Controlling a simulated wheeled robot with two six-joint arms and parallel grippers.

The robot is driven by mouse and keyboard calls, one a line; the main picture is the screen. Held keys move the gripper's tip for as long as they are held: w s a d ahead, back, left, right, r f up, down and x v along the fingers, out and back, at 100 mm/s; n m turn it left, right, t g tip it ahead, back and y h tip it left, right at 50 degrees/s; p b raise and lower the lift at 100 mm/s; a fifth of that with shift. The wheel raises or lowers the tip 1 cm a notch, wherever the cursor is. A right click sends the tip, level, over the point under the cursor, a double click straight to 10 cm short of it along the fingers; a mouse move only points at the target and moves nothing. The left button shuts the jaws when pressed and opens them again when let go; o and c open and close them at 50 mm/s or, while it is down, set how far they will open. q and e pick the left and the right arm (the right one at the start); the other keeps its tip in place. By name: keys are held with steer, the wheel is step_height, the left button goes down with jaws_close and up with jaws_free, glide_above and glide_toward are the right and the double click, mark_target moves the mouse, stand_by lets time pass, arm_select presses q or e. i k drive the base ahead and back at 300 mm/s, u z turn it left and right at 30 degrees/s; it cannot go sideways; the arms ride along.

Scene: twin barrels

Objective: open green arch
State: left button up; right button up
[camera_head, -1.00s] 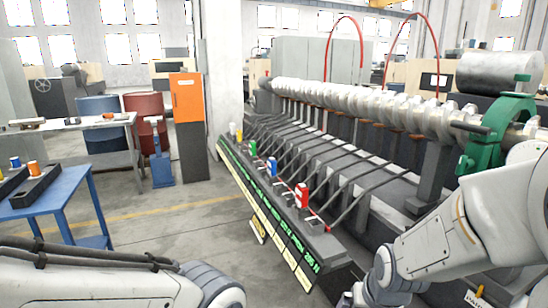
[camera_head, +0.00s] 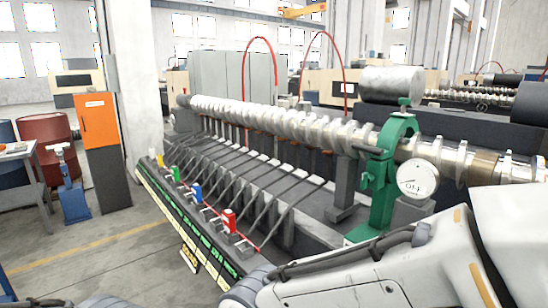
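The green arch (camera_head: 387,172) stands at the right of the machine, clamped around the long metal crankshaft (camera_head: 285,118). It looks closed over the shaft, with a grey cylinder (camera_head: 391,83) above its top. A round white dial gauge (camera_head: 417,178) sits just right of the arch's lower half. My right arm fills the lower right, in front of the machine and below the arch; its gripper is not in view. Only a small part of my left arm shows at the bottom edge, and its gripper is not in view.
A sloped panel with red (camera_head: 229,221), blue (camera_head: 197,193), green and yellow blocks runs along the machine's front. Dark levers stand behind it. An orange and black cabinet (camera_head: 98,122) and a red barrel (camera_head: 46,140) stand at left. Floor between cabinet and machine is clear.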

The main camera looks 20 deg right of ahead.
mark_target(398, 125)
steer(key=k, duration=0.6)
steer(key=z, duration=0.45)
steer(key=i, duration=0.75)
steer(key=z, duration=0.25)
